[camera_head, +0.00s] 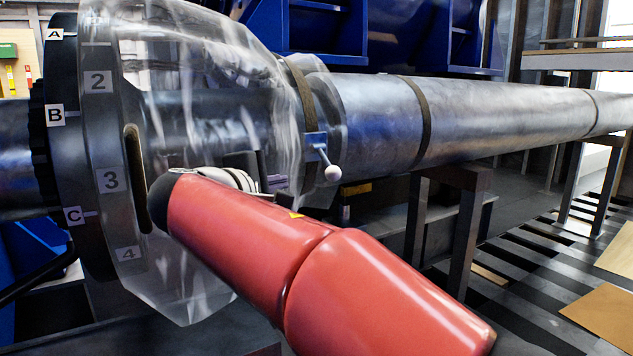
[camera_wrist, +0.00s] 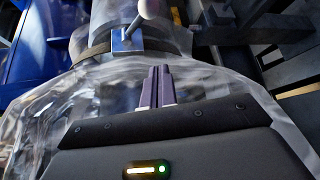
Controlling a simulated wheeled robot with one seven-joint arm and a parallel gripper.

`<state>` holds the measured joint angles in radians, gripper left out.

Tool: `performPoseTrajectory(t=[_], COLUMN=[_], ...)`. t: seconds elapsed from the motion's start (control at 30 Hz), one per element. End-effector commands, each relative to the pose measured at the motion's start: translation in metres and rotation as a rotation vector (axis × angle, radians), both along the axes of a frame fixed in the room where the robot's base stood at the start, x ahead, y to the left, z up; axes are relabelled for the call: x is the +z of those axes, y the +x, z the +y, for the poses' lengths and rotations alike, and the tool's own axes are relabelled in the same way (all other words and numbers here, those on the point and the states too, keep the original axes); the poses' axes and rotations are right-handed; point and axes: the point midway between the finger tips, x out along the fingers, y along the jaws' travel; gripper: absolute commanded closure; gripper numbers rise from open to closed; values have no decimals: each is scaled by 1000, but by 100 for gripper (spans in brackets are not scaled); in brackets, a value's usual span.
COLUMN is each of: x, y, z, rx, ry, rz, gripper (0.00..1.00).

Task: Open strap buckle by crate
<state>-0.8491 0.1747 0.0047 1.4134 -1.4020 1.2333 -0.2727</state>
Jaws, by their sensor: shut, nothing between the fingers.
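The strap buckle (camera_head: 316,142) is a small blue plate with a lever ending in a pale ball (camera_head: 332,173). It sits on a brown strap (camera_head: 303,92) around the clear shroud's narrow end. In the head view the lever slants down and to the right. In the wrist view the buckle (camera_wrist: 127,42) and ball (camera_wrist: 150,8) lie ahead of the fingers, slightly left. My gripper (camera_head: 277,183) is left of and below the ball, apart from it. Its dark purple fingers (camera_wrist: 161,72) are together and empty. My red arm hides the shroud's lower part. I cannot tell which thing is the crate.
The clear shroud (camera_head: 205,70) bulges close around my gripper, with a numbered, lettered ring (camera_head: 108,180) at left. A long metal tube (camera_head: 480,115) runs right on dark stands (camera_head: 465,235). Blue structures (camera_head: 330,30) stand behind. Open floor shows at lower right.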

Motion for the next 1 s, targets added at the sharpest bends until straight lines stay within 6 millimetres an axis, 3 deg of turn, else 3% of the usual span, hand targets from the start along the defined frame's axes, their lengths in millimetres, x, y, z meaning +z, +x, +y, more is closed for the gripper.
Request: performPoseTrajectory(t=[0.43,0.57,0.9,1.0], x=[-1,-4,-15,-10], y=[8,26,93,82], z=[-3,-11,-37,-49], rx=[0,-3,-2,0], ry=[-3,-3,-3,0], rz=[-2,-2,-2,-5], gripper=[100,100,100,100])
